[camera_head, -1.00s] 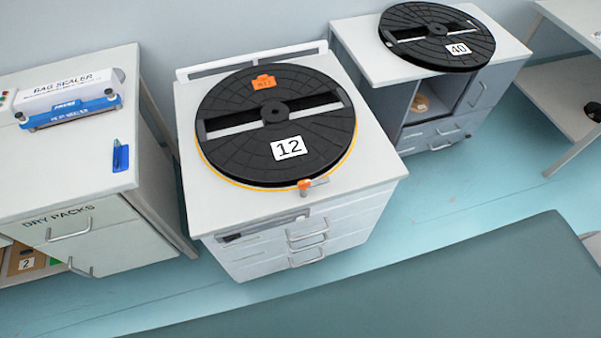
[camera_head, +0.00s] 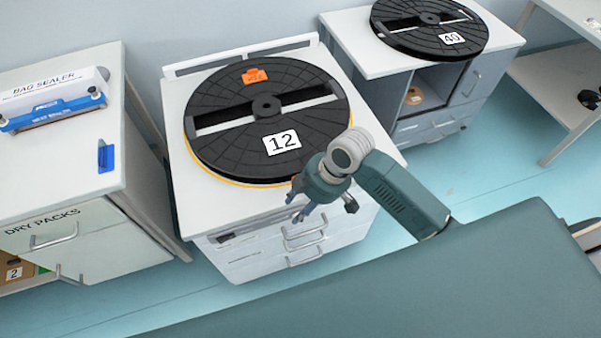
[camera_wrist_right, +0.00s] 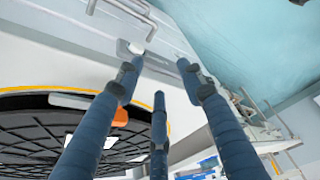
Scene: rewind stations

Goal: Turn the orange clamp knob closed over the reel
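The black reel (camera_head: 225,150) marked 12 lies flat on the white cabinet, with a yellow line around its lower edge. The orange clamp knob (camera_wrist_right: 120,117) shows in the right wrist view beside the reel's rim, with a pale grey bar (camera_wrist_right: 70,101) reaching left from it. In the head view the knob is mostly hidden behind my right arm. My right gripper (camera_head: 303,204) hangs near the cabinet's front edge. In the wrist view its fingers (camera_wrist_right: 160,80) are spread, with nothing between them; the knob appears beyond the left finger. My left gripper is not in view.
A second reel (camera_head: 388,30) marked 40 lies on another cabinet at upper right. A bag sealer (camera_head: 50,108) and a blue item (camera_head: 106,157) sit on the left cabinet. Drawer handles (camera_head: 303,240) project from the middle cabinet's front. Blue floor separates the cabinets.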

